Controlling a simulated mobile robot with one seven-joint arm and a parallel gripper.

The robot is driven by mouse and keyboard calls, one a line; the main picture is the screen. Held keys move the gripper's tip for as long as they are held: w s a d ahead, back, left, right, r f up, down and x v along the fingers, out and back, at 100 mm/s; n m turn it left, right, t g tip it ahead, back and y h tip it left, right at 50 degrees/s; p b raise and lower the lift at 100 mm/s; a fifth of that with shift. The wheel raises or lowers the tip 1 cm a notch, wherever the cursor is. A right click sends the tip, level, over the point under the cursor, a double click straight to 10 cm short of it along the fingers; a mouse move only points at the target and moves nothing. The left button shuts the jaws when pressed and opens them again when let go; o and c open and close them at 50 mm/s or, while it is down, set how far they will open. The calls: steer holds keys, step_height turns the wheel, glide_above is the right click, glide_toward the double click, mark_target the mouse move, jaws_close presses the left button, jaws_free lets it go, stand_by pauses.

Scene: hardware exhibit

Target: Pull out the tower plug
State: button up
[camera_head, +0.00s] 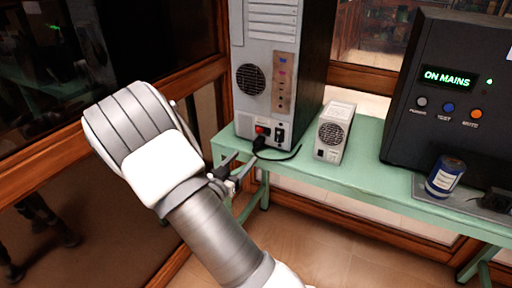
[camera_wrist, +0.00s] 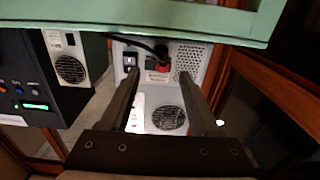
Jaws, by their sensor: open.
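The tower (camera_head: 241,30) is a tall grey case standing at the left end of the green table, its rear panel facing me. The black tower plug (camera_head: 259,143) sits at the socket low on that panel, next to a red part, with its cable running right. In the wrist view, which looks upside down, the plug (camera_wrist: 160,49) shows near the table edge, beyond the fingertips. My gripper (camera_head: 236,170) is open and empty, in front of the table's left edge. In the wrist view my gripper (camera_wrist: 160,77) has its fingers spread, with the plug roughly between their lines and apart from them.
A small white box with a fan (camera_head: 334,133) stands right of the tower. A black unit (camera_head: 440,95) reading "ON MAINS" and a blue can (camera_head: 445,177) are farther right. The green table (camera_head: 375,165) has free room in the middle. A wood-framed glass wall (camera_head: 195,75) is close at left.

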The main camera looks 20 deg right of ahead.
mark_target(256, 145)
steer(key=b+x, duration=0.1)
steer(key=x, duration=0.8)
steer(key=shift+w+d, duration=0.1)
steer(key=shift+d, duration=0.05)
jaws_close()
stand_by(1.0)
